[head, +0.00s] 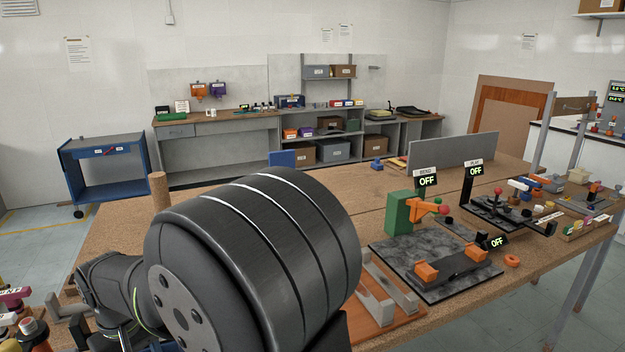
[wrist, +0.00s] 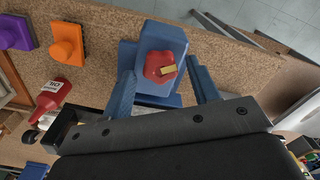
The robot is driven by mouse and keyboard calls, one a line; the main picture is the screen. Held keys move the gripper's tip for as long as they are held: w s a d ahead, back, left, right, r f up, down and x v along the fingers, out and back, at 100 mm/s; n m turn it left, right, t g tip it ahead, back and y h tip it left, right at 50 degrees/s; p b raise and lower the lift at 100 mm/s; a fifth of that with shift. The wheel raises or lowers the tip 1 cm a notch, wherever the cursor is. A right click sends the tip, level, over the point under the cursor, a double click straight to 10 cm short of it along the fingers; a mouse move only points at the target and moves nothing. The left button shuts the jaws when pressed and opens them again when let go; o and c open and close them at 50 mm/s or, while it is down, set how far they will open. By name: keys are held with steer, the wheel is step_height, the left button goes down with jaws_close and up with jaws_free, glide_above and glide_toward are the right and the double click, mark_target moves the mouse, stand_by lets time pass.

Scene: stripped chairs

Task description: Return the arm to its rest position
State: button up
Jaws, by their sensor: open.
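My arm fills the lower left and middle of the head view, its large dark rounded link over the near side of the workbench (head: 400,168). My gripper (wrist: 162,64) shows in the wrist view as two blue-grey fingers standing apart, pointing up the picture. A blue block with a red knob (wrist: 160,66) and a small yellow piece on it appears between the fingers. I cannot tell how far above or below the fingertips it is. Nothing is visibly held. In the head view my gripper is not clearly seen.
An orange block (wrist: 68,42), a purple block (wrist: 16,33) and a red bottle (wrist: 54,94) lie left in the wrist view. A green-and-orange fixture (head: 398,212), a grey slab (head: 392,252) and small displays crowd the bench right of my arm. The bench's far middle is clearer.

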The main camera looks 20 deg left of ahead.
steer(key=m, duration=0.4)
steer(key=shift+m, duration=2.3)
